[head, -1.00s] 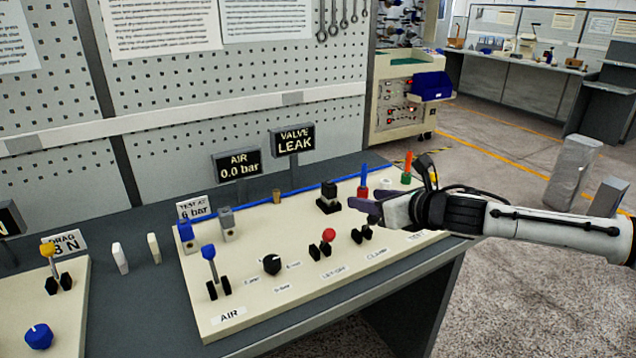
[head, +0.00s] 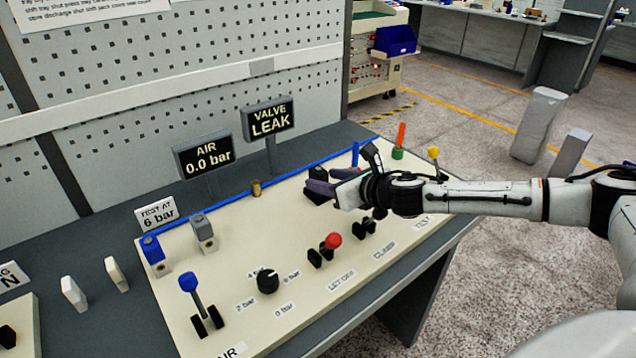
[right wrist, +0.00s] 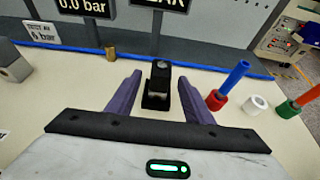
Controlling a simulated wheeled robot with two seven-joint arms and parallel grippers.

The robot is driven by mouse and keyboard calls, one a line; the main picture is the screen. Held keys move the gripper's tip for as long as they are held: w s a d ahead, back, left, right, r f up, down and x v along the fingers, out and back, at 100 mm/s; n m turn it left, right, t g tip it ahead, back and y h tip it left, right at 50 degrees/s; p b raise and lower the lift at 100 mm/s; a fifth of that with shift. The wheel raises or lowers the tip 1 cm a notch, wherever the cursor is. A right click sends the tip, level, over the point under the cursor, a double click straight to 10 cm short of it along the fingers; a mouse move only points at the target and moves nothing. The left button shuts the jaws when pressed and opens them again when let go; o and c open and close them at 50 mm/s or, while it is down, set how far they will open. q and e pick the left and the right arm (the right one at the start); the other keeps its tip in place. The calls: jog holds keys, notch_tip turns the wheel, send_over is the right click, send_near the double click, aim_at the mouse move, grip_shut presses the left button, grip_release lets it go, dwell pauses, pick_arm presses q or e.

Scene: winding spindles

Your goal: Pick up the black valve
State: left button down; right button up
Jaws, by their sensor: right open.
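The black valve (right wrist: 158,86) stands upright on the cream panel (right wrist: 75,75) in the right wrist view, with a dark top, a lighter band and a black base. My right gripper (head: 322,182) is open, its two purple fingers on either side of the valve in the wrist view. Gaps show between the valve and both fingers; nothing is held. In the head view the gripper mostly hides the valve. My left gripper is not in view.
A red socket with a blue rod (right wrist: 228,86), a white ring (right wrist: 257,104) and a green socket with a red rod (right wrist: 297,105) stand right of the valve. A red-knobbed lever (head: 333,241) is in front. The VALVE LEAK sign (head: 269,119) stands behind.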

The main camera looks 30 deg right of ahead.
aim_at(310, 173)
jog(key=shift+r+x, duration=0.15)
jog(key=shift+x, duration=1.65)
jog(key=shift+r+x, duration=0.15)
jog(key=shift+x, duration=1.65)
jog(key=shift+w, duration=0.15)
grip_shut()
jog(key=shift+r, duration=0.1)
